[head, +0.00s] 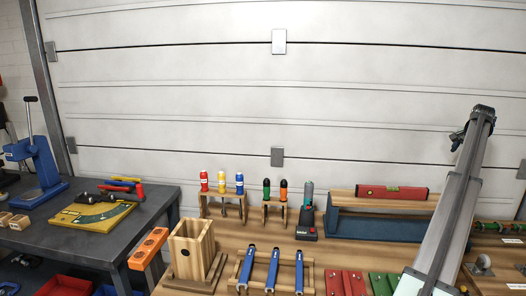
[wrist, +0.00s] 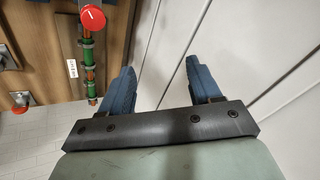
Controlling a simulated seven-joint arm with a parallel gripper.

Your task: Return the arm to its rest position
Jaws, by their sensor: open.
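My arm (head: 455,205) rises from the bottom right of the head view, in front of the bench and the garage door. Its upper end is near the top of the right side. In the wrist view my gripper (wrist: 160,68) has its two blue fingers spread wide apart, with nothing between them. Beyond the fingers are the white door panels and a strip of wood. In the head view a small blue part shows beside the arm's upper end; I cannot tell the fingers clearly there.
The wooden bench (head: 232,240) holds a block box (head: 190,250), racked screwdrivers, blue-handled tools and a red level (head: 392,192). A dark table (head: 150,205) stands left. In the wrist view a red-capped green rod (wrist: 88,50) is left of the fingers. The white door (head: 350,80) stands behind.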

